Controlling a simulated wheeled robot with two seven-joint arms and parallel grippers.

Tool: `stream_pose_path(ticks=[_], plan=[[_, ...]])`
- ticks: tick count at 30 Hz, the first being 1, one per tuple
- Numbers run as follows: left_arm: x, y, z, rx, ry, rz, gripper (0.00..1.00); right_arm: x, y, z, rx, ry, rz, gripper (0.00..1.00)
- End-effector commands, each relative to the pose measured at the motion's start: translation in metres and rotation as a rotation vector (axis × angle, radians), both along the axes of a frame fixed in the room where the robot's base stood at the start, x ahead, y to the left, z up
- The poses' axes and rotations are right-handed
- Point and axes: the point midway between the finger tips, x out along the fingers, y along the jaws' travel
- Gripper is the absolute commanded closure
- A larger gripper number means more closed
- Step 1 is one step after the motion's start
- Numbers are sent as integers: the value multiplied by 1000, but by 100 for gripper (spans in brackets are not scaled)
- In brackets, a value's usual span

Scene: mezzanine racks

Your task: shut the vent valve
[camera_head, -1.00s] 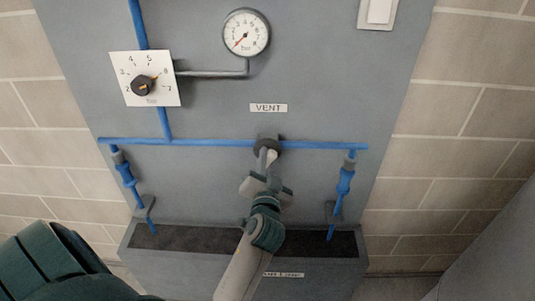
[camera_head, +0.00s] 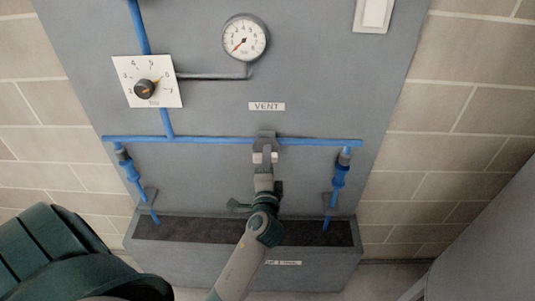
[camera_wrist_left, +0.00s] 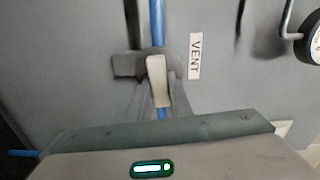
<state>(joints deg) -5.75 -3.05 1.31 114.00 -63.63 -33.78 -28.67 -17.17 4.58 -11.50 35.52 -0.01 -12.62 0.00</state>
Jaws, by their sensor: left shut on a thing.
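The vent valve (camera_head: 266,136) sits mid-way along the horizontal blue pipe, below the VENT label (camera_head: 267,106). My left gripper (camera_head: 265,153) reaches up to it from below, with its jaws shut at the valve's grey handle. In the left wrist view the jaws (camera_wrist_left: 156,82) close in front of the blue pipe, and a grey part of the valve (camera_wrist_left: 127,65) sticks out to the left. My right gripper is not in view.
A round gauge (camera_head: 245,37) and a black knob on a white dial plate (camera_head: 148,82) are higher on the grey panel. Blue fittings hang at the left (camera_head: 132,170) and right (camera_head: 339,177) pipe ends, above a dark-topped trough (camera_head: 190,228). A white switch (camera_head: 374,14) is top right.

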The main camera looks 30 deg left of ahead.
Motion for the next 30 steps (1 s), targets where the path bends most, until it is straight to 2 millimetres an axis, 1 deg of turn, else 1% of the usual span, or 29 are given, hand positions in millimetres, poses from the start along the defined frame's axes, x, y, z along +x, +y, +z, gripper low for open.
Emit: stream_pose_path(ticks=[1, 7, 21, 22, 24, 30], plan=[[1, 0, 2, 23, 12, -1, 100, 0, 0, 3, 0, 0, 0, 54], [1, 0, 1, 81, 46, -1, 100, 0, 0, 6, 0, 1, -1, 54], [1, 0, 1, 99, 57, -1, 100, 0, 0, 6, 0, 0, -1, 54], [1, 0, 1, 98, 56, -1, 79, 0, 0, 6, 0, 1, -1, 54], [1, 0, 1, 98, 56, -1, 62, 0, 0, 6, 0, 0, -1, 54], [0, 0, 0, 97, 57, 0, 62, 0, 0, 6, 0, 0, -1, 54]])
